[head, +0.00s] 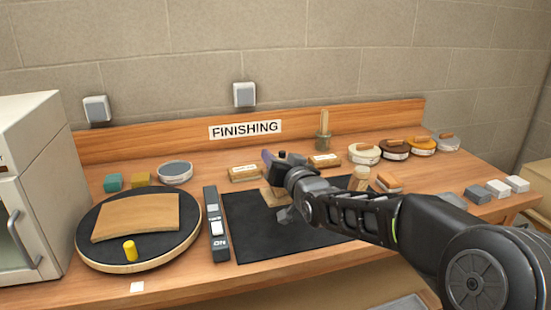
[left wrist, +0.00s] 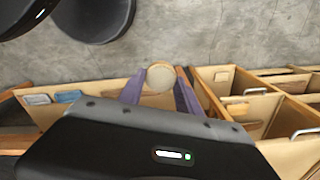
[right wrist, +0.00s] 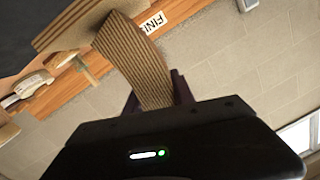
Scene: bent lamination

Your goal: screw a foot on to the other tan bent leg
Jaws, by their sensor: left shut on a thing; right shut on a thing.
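In the right wrist view, my right gripper (right wrist: 155,95) is shut on a tan bent leg (right wrist: 135,62) with striped laminated edges. In the head view the right gripper (head: 280,190) is over the black mat (head: 285,239), and a tan piece (head: 270,196) shows partly behind it. In the left wrist view, my left gripper (left wrist: 160,88) is shut on a round pale tan piece (left wrist: 160,76), which looks like a foot. The left gripper is outside the head view. Whether the leg has a thread or hole is not visible.
A turntable (head: 88,251) bears a curved tan board (head: 150,217) and a yellow peg (head: 130,250). A black switch bar (head: 214,225) lies beside the mat. Round containers (head: 364,153) and blocks (head: 497,188) stand at the right. Open wooden drawers (left wrist: 235,78) lie below the left gripper.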

